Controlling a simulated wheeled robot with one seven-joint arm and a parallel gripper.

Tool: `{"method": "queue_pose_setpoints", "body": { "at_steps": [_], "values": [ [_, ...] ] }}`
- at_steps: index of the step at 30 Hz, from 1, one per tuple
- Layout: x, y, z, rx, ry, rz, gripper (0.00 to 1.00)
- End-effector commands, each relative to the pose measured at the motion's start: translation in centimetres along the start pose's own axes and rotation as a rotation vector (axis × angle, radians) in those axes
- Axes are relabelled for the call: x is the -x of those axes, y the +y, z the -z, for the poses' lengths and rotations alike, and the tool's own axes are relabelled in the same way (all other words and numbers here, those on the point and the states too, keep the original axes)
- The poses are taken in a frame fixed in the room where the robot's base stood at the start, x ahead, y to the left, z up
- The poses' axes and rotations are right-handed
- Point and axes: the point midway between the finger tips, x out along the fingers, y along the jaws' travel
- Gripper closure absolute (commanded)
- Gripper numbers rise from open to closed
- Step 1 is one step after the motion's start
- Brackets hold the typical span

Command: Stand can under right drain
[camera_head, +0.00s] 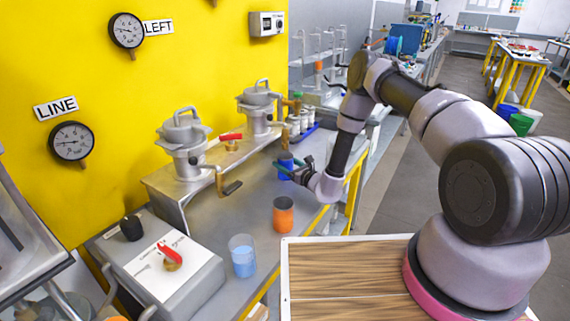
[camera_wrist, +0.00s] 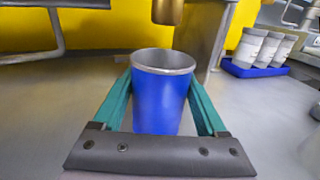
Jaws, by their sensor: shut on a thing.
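The blue can (camera_head: 286,165) is upright between the teal fingers of my gripper (camera_head: 296,172). In the wrist view the can (camera_wrist: 163,95) shows a grey rim and open top, with my gripper (camera_wrist: 160,110) shut on its sides. The brass drain spout (camera_wrist: 168,11) hangs just beyond and above the can's rim; whether it is straight over the mouth I cannot tell. The right drum (camera_head: 258,100) stands on the bench stand. The can's base is hidden by my gripper in the wrist view, so contact with the bench is unclear.
An orange can (camera_head: 284,215) and a clear beaker of blue liquid (camera_head: 242,258) stand nearer on the bench. White jars in a blue tray (camera_wrist: 253,68) stand to the right of the spout. The left drum (camera_head: 184,135) has a red-handled valve (camera_head: 230,138) nearby.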

Motion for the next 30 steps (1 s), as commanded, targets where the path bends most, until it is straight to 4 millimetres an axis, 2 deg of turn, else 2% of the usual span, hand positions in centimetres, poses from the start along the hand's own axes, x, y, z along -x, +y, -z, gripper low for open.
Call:
{"method": "queue_pose_setpoints", "body": {
  "at_steps": [10,11,12,22,26,30],
  "values": [
    [0.0,0.1,0.3,-0.001,-0.001,-0.001,0.79],
    [0.0,0.1,0.2,0.0,-0.002,-0.001,0.14],
    [0.0,0.1,0.2,0.0,-0.002,-0.001,0.0],
    [0.1,0.0,-0.1,0.0,-0.002,-0.001,0.0],
    [1.9,0.0,0.0,-0.001,0.0,0.0,0.0],
    [4.9,-0.1,0.0,-0.004,0.001,0.002,0.0]
  ]
}}
